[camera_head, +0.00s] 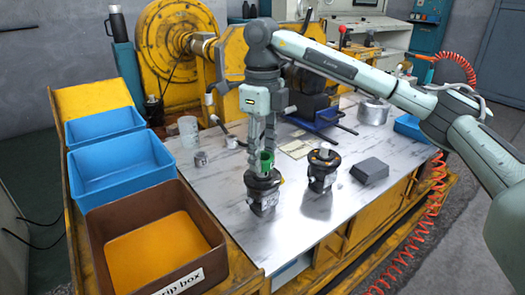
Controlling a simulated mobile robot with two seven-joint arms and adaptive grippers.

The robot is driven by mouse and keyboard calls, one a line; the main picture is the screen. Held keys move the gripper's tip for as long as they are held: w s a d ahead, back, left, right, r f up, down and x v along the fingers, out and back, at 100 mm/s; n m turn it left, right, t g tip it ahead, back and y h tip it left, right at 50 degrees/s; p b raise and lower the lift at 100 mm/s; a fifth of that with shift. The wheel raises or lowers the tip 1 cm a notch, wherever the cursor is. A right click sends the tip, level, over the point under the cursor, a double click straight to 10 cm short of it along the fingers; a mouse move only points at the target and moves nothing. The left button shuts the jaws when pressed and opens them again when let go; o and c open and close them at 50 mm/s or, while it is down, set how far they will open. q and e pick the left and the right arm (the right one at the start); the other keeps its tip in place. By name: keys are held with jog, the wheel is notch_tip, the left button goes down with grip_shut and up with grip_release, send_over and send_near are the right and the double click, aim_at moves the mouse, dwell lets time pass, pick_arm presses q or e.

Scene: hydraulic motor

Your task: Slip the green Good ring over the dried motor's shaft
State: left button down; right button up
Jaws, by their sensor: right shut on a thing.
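My right gripper (262,155) points straight down over the table and is shut on the green ring (266,160). The ring is directly above a dark motor (263,188) that stands upright near the table's front left. The fingers and ring hide the motor's shaft, so I cannot tell whether the ring is around it or just above it. A second dark motor (323,170) with a shaft on top stands upright to the right. I cannot tell from looks which motor is the dried one. My left gripper is out of view.
A brown box labelled "rip box" (200,238) and two blue bins (118,170) stand left of the marble-look table (215,180). A dark grey block (370,170) lies right of the second motor. A small grey part (201,158) and a pale cup (188,131) stand at the back left.

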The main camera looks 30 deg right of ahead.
jog(key=shift+f+b, duration=0.4)
jog(key=shift+f, duration=0.3)
jog(key=shift+f, duration=0.1)
jog(key=o, duration=0.9)
jog(key=shift+c, duration=0.2)
jog(key=shift+r+p, duration=2.15)
jog(key=shift+r, duration=0.95)
